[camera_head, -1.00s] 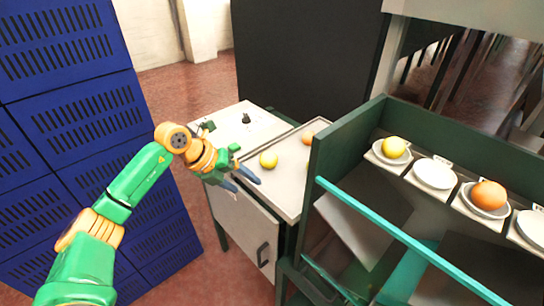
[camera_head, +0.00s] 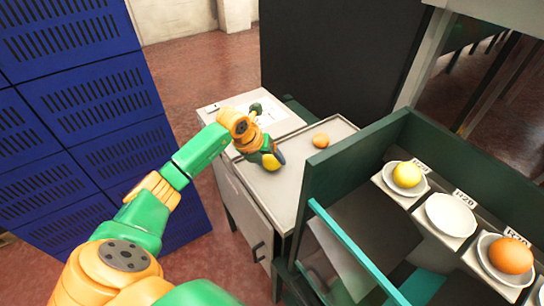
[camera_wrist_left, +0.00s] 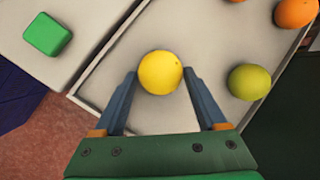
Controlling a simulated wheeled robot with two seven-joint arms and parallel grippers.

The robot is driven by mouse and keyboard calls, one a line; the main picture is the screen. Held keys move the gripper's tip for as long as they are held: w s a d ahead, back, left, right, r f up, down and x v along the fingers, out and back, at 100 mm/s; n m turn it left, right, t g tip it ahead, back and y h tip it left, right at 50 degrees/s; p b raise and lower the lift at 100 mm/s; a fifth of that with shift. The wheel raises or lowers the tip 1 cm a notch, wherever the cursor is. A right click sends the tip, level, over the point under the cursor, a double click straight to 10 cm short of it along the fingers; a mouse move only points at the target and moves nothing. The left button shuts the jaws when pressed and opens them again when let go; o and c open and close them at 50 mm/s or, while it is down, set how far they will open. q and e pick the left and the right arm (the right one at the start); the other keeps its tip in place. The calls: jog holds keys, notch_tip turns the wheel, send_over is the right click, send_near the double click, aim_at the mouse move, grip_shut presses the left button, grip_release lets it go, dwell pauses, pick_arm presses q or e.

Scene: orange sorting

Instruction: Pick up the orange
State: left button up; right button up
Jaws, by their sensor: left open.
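My left gripper (camera_wrist_left: 160,88) is open, with one finger on each side of a yellow fruit (camera_wrist_left: 160,72) in the left wrist view. Gaps show between the fruit and the fingers. In the head view this gripper (camera_head: 274,160) is low over the tray and largely covers that fruit. An orange (camera_head: 321,140) lies on the tray, to the right of the gripper. In the left wrist view an orange (camera_wrist_left: 296,12) is at the upper right, and another orange fruit is cut off by the top edge. A yellow-green fruit (camera_wrist_left: 249,82) lies right of the gripper. My right gripper is not in view.
The tray (camera_head: 290,192) has a raised rim. A green block (camera_wrist_left: 47,34) lies on the surface beside it. A dark green rack (camera_head: 352,165) stands close on the right, with plates holding a yellow fruit (camera_head: 407,175) and an orange (camera_head: 511,255). Blue cabinets (camera_head: 75,110) stand left.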

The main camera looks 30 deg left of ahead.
pick_arm(q)
jog(key=shift+w+f, duration=0.2)
jog(key=shift+w, duration=0.05)
jog(key=shift+c, duration=0.2)
jog(key=shift+s+r, duration=0.15)
jog(key=shift+s, duration=0.1)
jog(key=c, duration=1)
jog(key=shift+w, duration=0.1)
